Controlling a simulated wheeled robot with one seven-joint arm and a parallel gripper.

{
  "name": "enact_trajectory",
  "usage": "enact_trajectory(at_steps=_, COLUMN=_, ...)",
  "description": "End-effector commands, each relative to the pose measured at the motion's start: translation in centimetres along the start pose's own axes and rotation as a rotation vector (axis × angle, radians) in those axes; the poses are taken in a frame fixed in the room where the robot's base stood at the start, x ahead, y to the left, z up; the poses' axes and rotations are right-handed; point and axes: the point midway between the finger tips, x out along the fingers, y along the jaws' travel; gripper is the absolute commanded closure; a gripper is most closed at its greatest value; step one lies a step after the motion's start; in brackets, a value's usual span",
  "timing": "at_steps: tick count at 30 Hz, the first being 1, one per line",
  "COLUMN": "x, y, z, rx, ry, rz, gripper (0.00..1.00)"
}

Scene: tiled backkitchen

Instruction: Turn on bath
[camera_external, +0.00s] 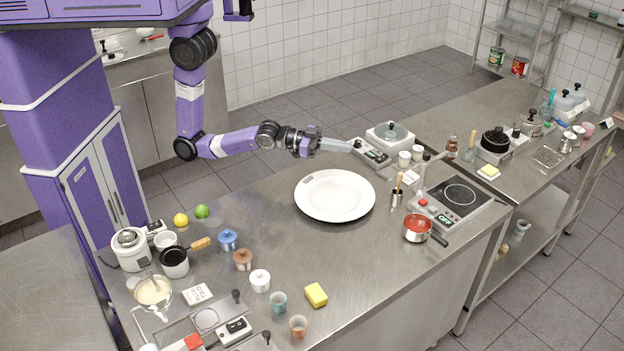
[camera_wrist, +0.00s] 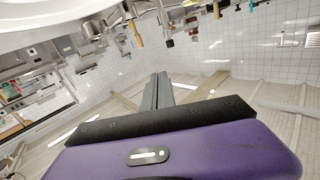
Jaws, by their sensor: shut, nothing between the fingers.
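The bath appears to be the white box with a round lid (camera_external: 390,135) at the back edge of the steel counter. A grey control panel with dark parts (camera_external: 372,153) sits at its front left. My gripper (camera_external: 350,146) reaches in from the left, its fingers together and empty, with the tips right by the panel. I cannot tell whether they touch it. In the wrist view, the closed fingers (camera_wrist: 160,88) point away from the camera. The switch's state is too small to read.
A large white plate (camera_external: 335,214) lies on the counter below my forearm. White cups (camera_external: 404,158) stand right of the panel, and a utensil holder (camera_external: 397,197) stands in front. A hotplate (camera_external: 452,205) reading OFF and a red-filled pan (camera_external: 417,229) are further right.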

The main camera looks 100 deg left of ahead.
Motion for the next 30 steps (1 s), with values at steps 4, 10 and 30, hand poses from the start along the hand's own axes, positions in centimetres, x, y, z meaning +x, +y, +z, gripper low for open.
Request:
enact_trajectory(at_steps=4, x=3.9, y=0.0, z=-1.4, rx=-0.004, ry=-0.036, rz=-0.040, gripper=1.00)
enact_trajectory(at_steps=10, x=8.1, y=-0.8, z=-3.4, rx=-0.027, ry=-0.111, rz=-0.127, gripper=1.00)
enact_trajectory(at_steps=30, x=7.5, y=-7.8, z=-1.3, rx=-0.291, ry=-0.555, rz=-0.729, gripper=1.00)
